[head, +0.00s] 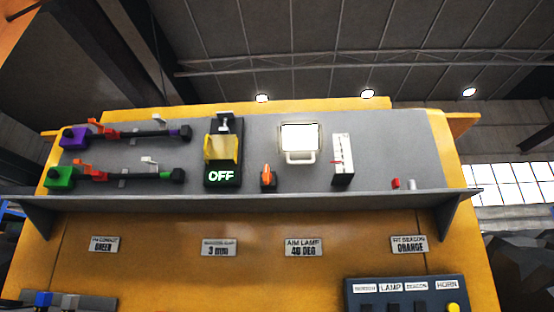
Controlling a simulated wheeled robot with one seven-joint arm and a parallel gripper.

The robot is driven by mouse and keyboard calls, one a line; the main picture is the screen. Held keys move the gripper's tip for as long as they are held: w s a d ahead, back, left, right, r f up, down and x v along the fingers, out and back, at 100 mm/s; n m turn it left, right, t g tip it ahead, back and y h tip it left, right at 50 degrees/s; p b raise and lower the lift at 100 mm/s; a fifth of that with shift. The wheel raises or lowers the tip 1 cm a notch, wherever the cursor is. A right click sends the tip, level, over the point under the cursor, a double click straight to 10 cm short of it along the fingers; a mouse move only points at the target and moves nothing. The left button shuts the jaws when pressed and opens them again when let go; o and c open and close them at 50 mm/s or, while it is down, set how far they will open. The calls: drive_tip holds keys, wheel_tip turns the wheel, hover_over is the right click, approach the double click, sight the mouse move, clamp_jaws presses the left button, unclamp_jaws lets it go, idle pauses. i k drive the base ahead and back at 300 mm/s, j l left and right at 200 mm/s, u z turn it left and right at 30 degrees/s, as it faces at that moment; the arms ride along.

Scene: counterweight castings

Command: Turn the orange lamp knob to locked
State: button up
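The orange knob (268,178) is a small upright piece on the grey shelf panel, just left of and below the square lamp (300,137). The lamp has a bright white face and a pale frame with a handle-like bracket under it. A white upright scale plate (342,158) with red marks stands right of the lamp. I cannot tell from the knob's look whether it is locked. My gripper is not in view.
A black unit (223,177) reading OFF, with a yellow flap, stands left of the knob. Purple (75,138) and green (60,178) connectors with cables lie further left. The shelf's front lip (270,199) runs below. A plate (304,247) reads AIM LAMP 40 DEG.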

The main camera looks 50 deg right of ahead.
sight(268, 178)
drive_tip(key=i+j+z, duration=0.15)
drive_tip(key=z, duration=2.25)
drive_tip(key=u, duration=0.8)
drive_tip(key=l+u, duration=0.2)
drive_tip(key=u, duration=0.2)
drive_tip(key=l+u, duration=0.15)
drive_tip(key=u, duration=0.25)
drive_tip(key=k+l+u, duration=0.1)
drive_tip(key=u, duration=0.3)
drive_tip(key=k+l+u, duration=0.1)
drive_tip(key=u, duration=0.3)
drive_tip(key=k+l, duration=0.1)
drive_tip(key=i+j+z, duration=0.3)
drive_tip(key=i+j, duration=0.15)
drive_tip(key=j, duration=0.15)
drive_tip(key=z, duration=2.05)
